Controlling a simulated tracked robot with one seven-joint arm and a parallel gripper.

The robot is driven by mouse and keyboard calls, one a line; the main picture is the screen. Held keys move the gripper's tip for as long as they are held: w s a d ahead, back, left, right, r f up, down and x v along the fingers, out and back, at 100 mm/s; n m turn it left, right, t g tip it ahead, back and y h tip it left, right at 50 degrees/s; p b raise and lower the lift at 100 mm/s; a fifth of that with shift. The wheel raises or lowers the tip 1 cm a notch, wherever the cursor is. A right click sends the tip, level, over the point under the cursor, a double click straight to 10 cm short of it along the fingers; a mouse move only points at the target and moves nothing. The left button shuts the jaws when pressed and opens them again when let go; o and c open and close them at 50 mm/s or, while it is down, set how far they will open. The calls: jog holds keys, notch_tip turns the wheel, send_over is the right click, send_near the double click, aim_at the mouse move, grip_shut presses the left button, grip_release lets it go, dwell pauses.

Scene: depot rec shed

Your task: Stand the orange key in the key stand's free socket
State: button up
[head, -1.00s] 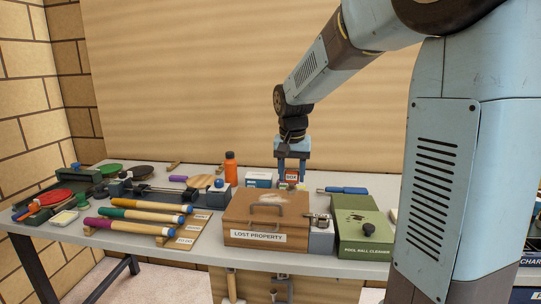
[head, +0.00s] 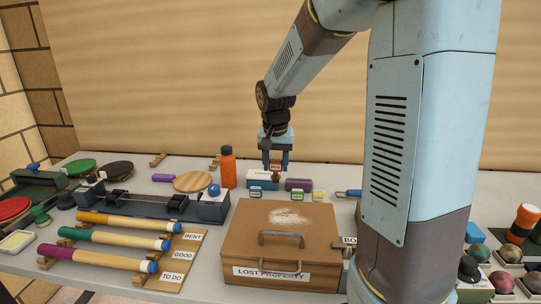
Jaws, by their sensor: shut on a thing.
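My gripper (head: 275,166) is at the back of the table, behind the brown lost property box, with its fingers pointing down. It is shut on a small tag with a red-orange border (head: 276,167), which looks like the orange key; its lower part is hard to make out. Small framed tags stand below and to the right of it: a dark one (head: 255,194), a green one (head: 297,195) and a yellow one (head: 319,197). They may be keys in the key stand. The stand's base and its free socket cannot be made out, partly behind the box.
The lost property box (head: 245,245) stands in front of my gripper. A blue and white box (head: 258,184) and a purple block (head: 298,184) are close by. An orange bottle (head: 227,168) rises to the left. Cue-like rods (head: 120,238) lie at front left.

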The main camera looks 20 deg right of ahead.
aim_at(276, 178)
jog(key=shift+w+d+f, duration=0.3)
jog(key=shift+w+f, duration=0.1)
jog(key=shift+w+d+f, duration=0.1)
jog(key=shift+d+f, duration=0.05)
jog(key=shift+f, duration=3.4)
jog(key=shift+s+a, duration=0.2)
jog(key=shift+s, duration=0.05)
jog(key=shift+f, duration=1.2)
jog(key=o, duration=1.1)
